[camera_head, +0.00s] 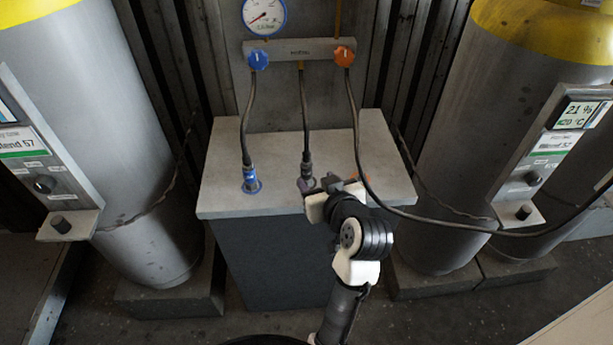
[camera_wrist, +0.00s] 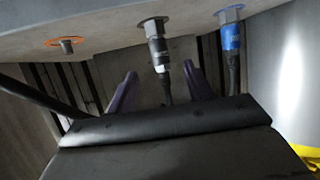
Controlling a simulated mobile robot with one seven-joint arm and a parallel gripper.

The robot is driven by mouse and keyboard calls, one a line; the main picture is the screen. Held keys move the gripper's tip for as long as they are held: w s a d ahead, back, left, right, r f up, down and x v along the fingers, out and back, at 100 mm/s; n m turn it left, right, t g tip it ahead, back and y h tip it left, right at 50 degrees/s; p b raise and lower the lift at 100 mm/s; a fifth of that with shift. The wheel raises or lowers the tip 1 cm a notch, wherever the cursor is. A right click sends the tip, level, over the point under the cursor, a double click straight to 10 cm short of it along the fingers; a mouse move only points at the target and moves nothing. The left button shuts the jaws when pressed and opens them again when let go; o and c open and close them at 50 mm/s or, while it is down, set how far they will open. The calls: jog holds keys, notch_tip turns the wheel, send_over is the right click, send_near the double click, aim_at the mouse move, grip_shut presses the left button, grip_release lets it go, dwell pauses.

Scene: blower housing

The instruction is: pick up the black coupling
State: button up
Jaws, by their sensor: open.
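The black coupling (camera_head: 307,168) hangs on the end of the middle hose at the top of the grey cabinet; my gripper hides its lower part in the head view. In the wrist view the black coupling (camera_wrist: 158,52) sits on a metal fitting, its hose running down between my fingers. My gripper (camera_head: 308,186) is at the coupling. In the wrist view my gripper's (camera_wrist: 160,80) purple fingers are open, one on each side of the coupling, with gaps visible on both sides. Whether they touch it out of sight cannot be told.
A blue coupling (camera_head: 250,179) stands to the left on the cabinet top (camera_head: 225,202). An orange-ringed port (camera_wrist: 66,43) has only a bare stub. The hose from the orange knob (camera_head: 344,56) passes right of my arm. Large cylinders (camera_head: 110,150) flank the cabinet.

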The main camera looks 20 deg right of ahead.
aim_at(309, 170)
jog(key=p+x, duration=0.2)
jog(key=x, duration=0.6)
jog(key=shift+w+r, duration=0.1)
jog(key=shift+w, duration=0.1)
grip_shut()
